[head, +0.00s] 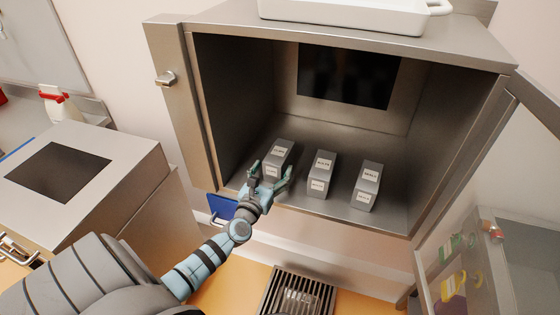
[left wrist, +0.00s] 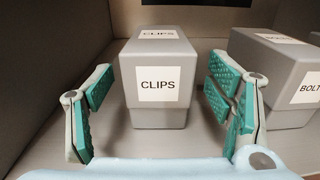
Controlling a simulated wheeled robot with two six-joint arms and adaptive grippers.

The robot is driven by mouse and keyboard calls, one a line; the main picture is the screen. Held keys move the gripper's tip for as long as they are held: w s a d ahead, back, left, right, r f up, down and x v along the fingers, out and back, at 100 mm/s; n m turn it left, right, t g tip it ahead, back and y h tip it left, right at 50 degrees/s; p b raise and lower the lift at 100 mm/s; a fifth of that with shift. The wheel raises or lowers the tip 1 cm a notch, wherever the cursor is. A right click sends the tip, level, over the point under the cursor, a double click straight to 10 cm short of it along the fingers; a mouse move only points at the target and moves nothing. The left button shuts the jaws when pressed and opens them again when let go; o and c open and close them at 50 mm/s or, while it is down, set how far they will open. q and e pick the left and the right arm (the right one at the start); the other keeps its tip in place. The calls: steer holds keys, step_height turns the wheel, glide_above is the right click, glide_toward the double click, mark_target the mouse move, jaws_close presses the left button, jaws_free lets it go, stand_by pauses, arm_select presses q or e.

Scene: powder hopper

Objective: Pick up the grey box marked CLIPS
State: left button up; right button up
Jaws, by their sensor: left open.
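The grey box marked CLIPS (head: 280,153) stands on the floor of the open metal cabinet, leftmost of three grey boxes. In the left wrist view the CLIPS box (left wrist: 156,112) shows its white label facing me. My left gripper (head: 270,179) is open at its near end. In the left wrist view my left gripper's green-padded fingers (left wrist: 160,112) stand on either side of the box, with a gap on each side. My right gripper is not in view.
A grey box marked BOLTS (head: 321,176) stands to the right, close to the right finger in the wrist view. Another grey box (head: 367,186) stands farther right. The cabinet's left wall (head: 206,110) is near the CLIPS box. A white tray (head: 345,14) sits on top.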

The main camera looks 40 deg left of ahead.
mark_target(278, 158)
arm_select(q)
steer(key=b+x, duration=0.1)
steer(key=x, duration=0.4)
steer(key=shift+w+a, duration=0.15)
steer(key=shift+w, duration=0.05)
steer(key=shift+r, duration=0.15)
steer(key=c, duration=1.4)
